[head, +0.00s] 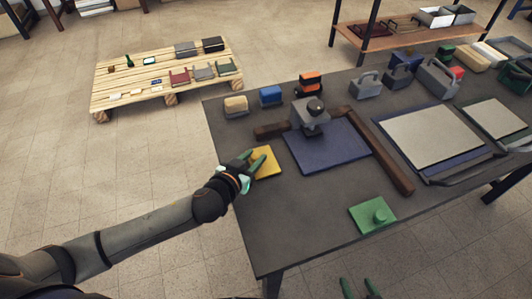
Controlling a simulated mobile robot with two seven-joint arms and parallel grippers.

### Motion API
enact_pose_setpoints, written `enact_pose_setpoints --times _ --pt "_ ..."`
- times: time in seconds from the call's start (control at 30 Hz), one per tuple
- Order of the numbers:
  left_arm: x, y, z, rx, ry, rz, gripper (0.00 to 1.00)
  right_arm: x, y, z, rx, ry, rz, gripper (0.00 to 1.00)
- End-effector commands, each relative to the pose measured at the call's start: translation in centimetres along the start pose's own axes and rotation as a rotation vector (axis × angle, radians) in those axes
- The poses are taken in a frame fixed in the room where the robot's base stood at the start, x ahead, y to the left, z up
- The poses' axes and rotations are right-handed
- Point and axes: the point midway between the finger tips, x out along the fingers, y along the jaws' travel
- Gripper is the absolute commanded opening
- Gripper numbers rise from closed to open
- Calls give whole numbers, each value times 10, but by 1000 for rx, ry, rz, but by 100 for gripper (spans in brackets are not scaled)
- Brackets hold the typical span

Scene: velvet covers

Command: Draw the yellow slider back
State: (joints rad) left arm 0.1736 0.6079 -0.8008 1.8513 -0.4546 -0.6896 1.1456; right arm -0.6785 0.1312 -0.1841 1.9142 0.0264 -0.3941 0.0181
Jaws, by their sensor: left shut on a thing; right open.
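The yellow slider (269,165) is a flat yellow piece on the dark table, at the left edge of a blue panel (326,150). My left gripper (255,163) reaches in from the left and is shut on the yellow slider. Its green fingers hide part of the slider's top. My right gripper (361,290) is at the bottom edge of the view, open and empty, with only its fingertips showing. It is apart from the table's things.
A green plate with a knob (372,214) lies near the front. A grey block with a black knob (311,116) stands behind the panel, by brown bars (379,152). Grey-topped boards (432,137) lie to the right. The table (290,235) is bare at front left.

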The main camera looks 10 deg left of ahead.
Motion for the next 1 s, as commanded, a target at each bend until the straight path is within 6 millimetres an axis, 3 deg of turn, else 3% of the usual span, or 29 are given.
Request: enact_pose_setpoints --times 0.37,0.8,0.83,1.0 --pt "-42 -46 20 6 -7 -5 0 -2 0 -2 0 0 0 65" --pt "-48 -54 22 10 -8 -9 0 -2 0 -2 0 -1 0 65" --pt "-48 -54 23 10 -8 -9 37 -2 0 -2 0 -1 0 65" --pt "-48 -54 22 10 -6 -8 56 -2 0 -2 0 -1 0 65"
